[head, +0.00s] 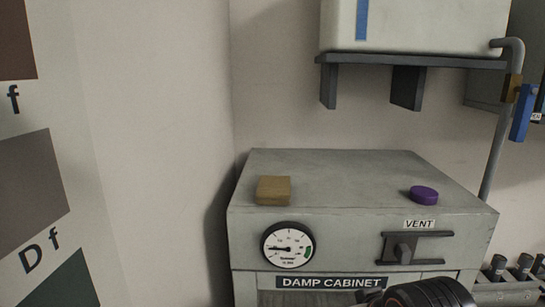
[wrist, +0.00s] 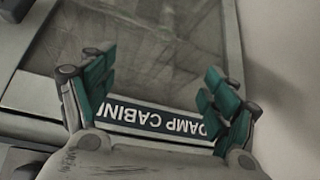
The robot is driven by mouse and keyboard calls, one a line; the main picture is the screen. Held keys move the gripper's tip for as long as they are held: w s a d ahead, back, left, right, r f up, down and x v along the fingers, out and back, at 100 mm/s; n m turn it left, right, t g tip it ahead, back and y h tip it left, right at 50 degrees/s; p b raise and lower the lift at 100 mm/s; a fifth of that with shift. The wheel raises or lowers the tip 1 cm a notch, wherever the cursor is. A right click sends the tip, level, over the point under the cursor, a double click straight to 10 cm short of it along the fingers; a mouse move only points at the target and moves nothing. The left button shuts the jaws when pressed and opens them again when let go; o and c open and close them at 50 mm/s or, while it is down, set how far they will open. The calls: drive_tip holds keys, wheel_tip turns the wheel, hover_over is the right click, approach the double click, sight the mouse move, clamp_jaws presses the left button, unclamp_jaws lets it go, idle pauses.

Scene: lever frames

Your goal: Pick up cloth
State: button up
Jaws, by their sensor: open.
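A small tan block-like item (head: 273,190) lies on the left part of the grey damp cabinet's top (head: 335,175). It could be the folded cloth, but its weave cannot be made out. No other cloth-like thing shows. My gripper (wrist: 158,88) is open and empty in the wrist view, its green-padded fingers spread in front of the cabinet's label (wrist: 150,118), which appears upside down. The tan item is not in the wrist view. In the head view only a dark part of my arm shows at the bottom, low in front of the cabinet; the fingers are hidden.
A purple round cap (head: 424,195) sits on the cabinet top at right. A shelf (head: 430,61) with a white box (head: 420,25) overhangs behind. A pipe (head: 497,145) runs at right. The top's middle is clear.

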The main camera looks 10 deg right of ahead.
wheel_tip(320, 180, up, 17)
drive_tip(key=p, duration=1.4)
wheel_tip(320, 180, up, 18)
drive_tip(key=m+g+p, duration=0.2)
drive_tip(key=g+p, duration=0.5)
drive_tip(key=p, duration=0.2)
hover_over(274, 183)
drive_tip(key=f, duration=0.5)
drive_tip(key=s+f, duration=0.1)
drive_tip(key=f, duration=0.1)
drive_tip(key=shift+a+f, duration=0.25)
drive_tip(key=shift+f, duration=0.05)
drive_tip(key=f, duration=0.2)
drive_tip(key=w+f, duration=0.1)
drive_tip(key=f, duration=0.1)
drive_tip(key=shift+d+p, duration=0.2)
drive_tip(key=shift+p, duration=0.15)
drive_tip(key=shift+f, duration=0.55)
drive_tip(key=shift+s, duration=0.1)
drive_tip(key=c, duration=1.1)
